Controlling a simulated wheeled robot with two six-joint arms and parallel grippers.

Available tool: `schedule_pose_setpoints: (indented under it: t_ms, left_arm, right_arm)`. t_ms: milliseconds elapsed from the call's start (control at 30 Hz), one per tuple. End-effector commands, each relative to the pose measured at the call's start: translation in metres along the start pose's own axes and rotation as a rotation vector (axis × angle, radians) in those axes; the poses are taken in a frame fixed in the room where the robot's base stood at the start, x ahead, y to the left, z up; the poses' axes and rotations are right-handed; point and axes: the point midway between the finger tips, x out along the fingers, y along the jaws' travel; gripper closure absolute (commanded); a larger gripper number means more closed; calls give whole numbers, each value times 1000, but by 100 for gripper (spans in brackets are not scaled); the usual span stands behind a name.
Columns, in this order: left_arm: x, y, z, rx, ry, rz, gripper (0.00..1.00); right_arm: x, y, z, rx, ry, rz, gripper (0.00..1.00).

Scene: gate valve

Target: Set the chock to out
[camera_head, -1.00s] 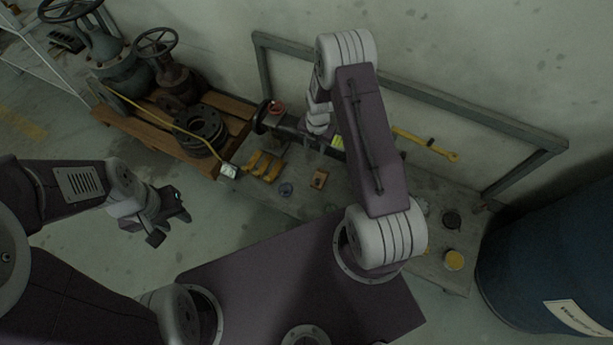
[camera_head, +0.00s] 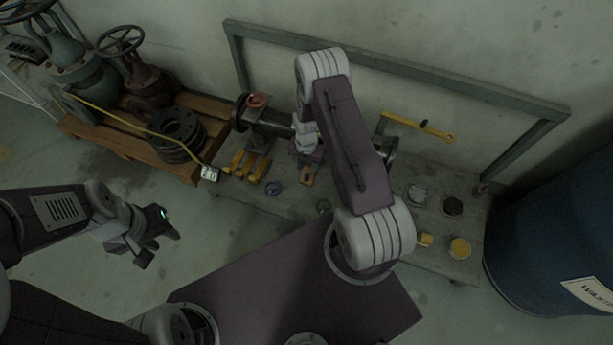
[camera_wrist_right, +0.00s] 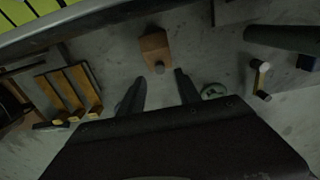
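A small brown block with a grey peg on its near face, which looks like the chock, sits on the grey bench top in the right wrist view (camera_wrist_right: 154,46). It also shows in the head view (camera_head: 307,176), just below my right gripper (camera_head: 307,156). In the right wrist view my right gripper (camera_wrist_right: 159,88) has its two dark fingers apart, with nothing between them. The block lies just beyond the fingertips, roughly centred, apart from them. My left gripper (camera_head: 155,241) hangs empty at the left with its fingers apart, away from the bench.
A valve body (camera_head: 268,122) lies behind the block. Yellow forked pieces (camera_head: 250,166) lie left of it. A blue waste drum (camera_head: 555,235) stands far right.

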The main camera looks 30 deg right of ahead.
Motion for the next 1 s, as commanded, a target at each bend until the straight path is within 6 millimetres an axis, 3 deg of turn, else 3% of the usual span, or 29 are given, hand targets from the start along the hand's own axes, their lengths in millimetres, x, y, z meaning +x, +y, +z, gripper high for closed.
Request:
schedule_pose_setpoints:
  t_ms: [33,233,500,633,1000]
  left_arm:
    - [16,0,2,0,0,0,64]
    - [39,-1,4,0,0,0,64]
    - [37,-1,4,0,0,0,64]
    - [37,-1,4,0,0,0,64]
    - [37,-1,4,0,0,0,64]
  right_arm:
    - [21,0,-1,0,2,-1,60]
    - [54,0,0,0,1,0,60]
    - [53,0,0,0,0,0,63]
    - [53,0,0,0,0,0,99]
    - [53,0,0,0,0,0,100]
